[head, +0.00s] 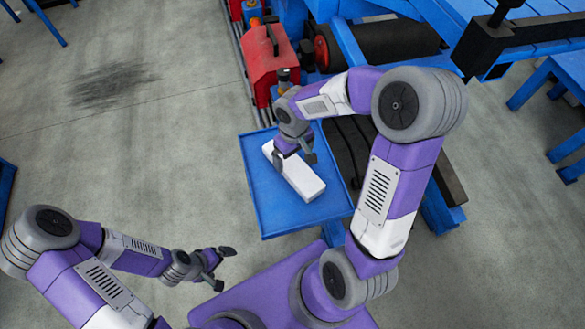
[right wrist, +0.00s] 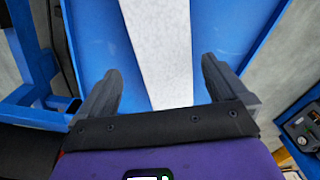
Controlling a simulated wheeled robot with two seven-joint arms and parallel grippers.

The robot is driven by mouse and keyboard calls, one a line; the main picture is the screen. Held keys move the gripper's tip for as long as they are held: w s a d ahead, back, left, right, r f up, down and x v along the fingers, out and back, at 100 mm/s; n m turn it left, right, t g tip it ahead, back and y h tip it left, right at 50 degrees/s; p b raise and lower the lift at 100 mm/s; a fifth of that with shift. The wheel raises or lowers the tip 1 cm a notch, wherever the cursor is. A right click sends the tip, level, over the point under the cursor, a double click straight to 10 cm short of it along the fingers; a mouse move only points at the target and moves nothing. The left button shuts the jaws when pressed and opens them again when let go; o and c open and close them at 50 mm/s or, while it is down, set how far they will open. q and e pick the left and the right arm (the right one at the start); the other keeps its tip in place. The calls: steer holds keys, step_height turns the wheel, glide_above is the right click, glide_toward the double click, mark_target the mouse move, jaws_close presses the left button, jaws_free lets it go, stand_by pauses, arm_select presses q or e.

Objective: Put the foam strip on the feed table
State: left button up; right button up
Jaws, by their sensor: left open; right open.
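The white foam strip (head: 302,180) lies on a small blue feed table (head: 264,207) in the head view. In the right wrist view the foam strip (right wrist: 160,45) runs up the middle over the blue table surface (right wrist: 225,30). My right gripper (head: 296,160) is open over the strip, with one finger on each side of it. In the right wrist view the fingers of my right gripper (right wrist: 160,80) stand clear of the strip's sides. My left gripper (head: 222,268) is open and empty, left of and in front of the table.
A red box-shaped machine part (head: 268,60) stands behind the table. A large blue machine with a dark roller (head: 385,42) fills the back right. Blue legs of another bench (head: 545,85) stand at the right.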

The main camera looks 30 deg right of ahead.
mark_target(292, 164)
steer(key=f, duration=0.1)
steer(key=f+b, duration=0.1)
steer(key=f, duration=0.2)
steer(key=shift+s+a, duration=0.1)
steer(key=shift+a, duration=0.25)
steer(key=shift+f, duration=0.25)
